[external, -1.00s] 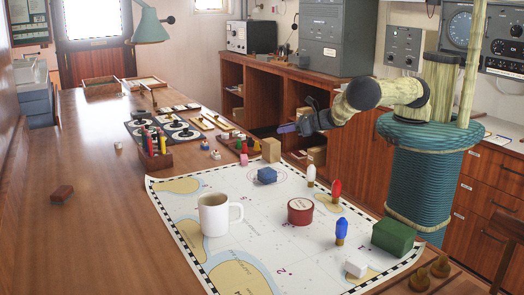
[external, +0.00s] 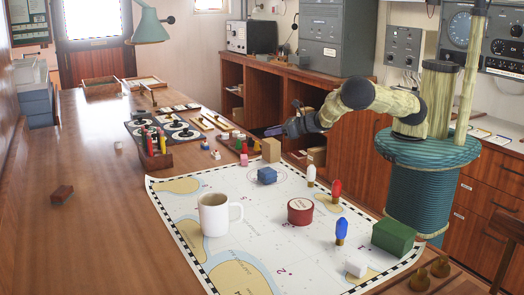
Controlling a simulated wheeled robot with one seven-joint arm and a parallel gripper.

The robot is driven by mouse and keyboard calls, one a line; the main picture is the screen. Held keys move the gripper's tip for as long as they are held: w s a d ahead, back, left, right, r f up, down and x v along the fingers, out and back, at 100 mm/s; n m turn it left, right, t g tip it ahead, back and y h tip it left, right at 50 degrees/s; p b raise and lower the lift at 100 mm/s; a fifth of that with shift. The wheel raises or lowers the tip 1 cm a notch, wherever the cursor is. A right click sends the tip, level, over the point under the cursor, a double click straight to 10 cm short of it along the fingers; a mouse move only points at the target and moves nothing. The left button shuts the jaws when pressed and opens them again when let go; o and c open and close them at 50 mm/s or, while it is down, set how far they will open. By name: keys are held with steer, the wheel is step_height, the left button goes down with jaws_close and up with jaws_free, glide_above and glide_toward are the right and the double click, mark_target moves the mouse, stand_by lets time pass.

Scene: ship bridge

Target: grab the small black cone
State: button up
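I cannot make out a small black cone in the external view; it may be hidden or too small to tell. My gripper (external: 275,131) is held in the air past the right edge of the long wooden table, in front of the open cabinet shelves. Its purplish fingertips point left. Whether the fingers are apart or closed is too small to tell, and I see no separate object in them.
A chart (external: 270,228) covers the table's near part. On it stand a white mug (external: 214,215), a red tin (external: 300,211), a green box (external: 394,237) and several small pieces. A wooden block (external: 271,150) stands near my gripper. The table's left side is mostly clear.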

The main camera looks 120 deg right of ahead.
mark_target(250, 141)
steer(key=shift+x, duration=1.2)
steer(key=shift+w+d+f, duration=0.1)
steer(key=shift+w+d, duration=0.1)
steer(key=shift+f+p+x, duration=0.15)
steer(key=shift+p+x, duration=0.4)
steer(key=shift+x, duration=0.75)
steer(key=shift+f+p+x, duration=0.2)
steer(key=shift+p+x, duration=0.35)
steer(key=shift+x, duration=0.7)
steer(key=shift+a, duration=0.15)
jaws_close()
